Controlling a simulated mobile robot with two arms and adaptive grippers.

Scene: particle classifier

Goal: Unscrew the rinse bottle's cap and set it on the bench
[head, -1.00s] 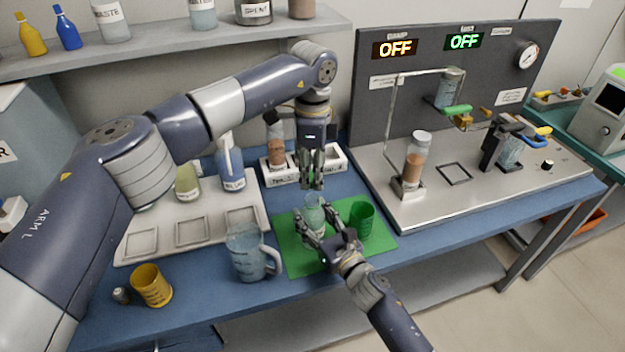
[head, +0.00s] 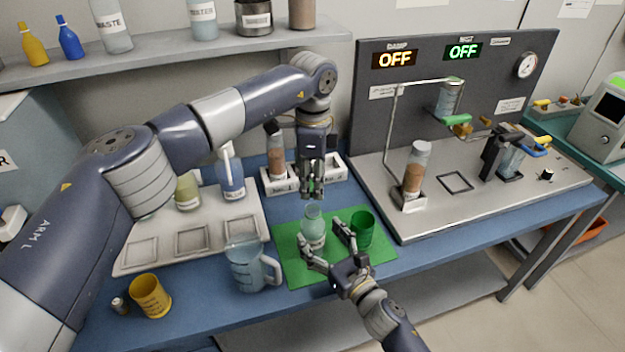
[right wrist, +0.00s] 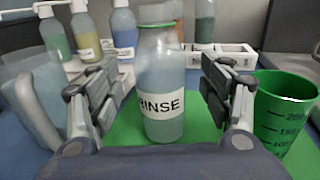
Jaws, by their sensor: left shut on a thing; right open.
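The rinse bottle (head: 313,232) stands upright on the green mat (head: 292,267). In the right wrist view the bottle (right wrist: 160,85) shows its RINSE label and a green-edged neck, with no cap visible on it. My left gripper (head: 313,193) points down just above the bottle mouth. It is shut on a small green thing, apparently the cap (head: 311,185), mostly hidden by the fingers. My right gripper (head: 328,248) is open in front of the bottle, its fingers spread to either side. In the right wrist view both fingers (right wrist: 160,95) are clear of the bottle.
A green beaker (head: 363,230) stands close right of the bottle. A clear jug (head: 248,268) is to its left. A white rack (head: 325,168) stands behind, and the metal apparatus base (head: 450,210) lies to the right.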

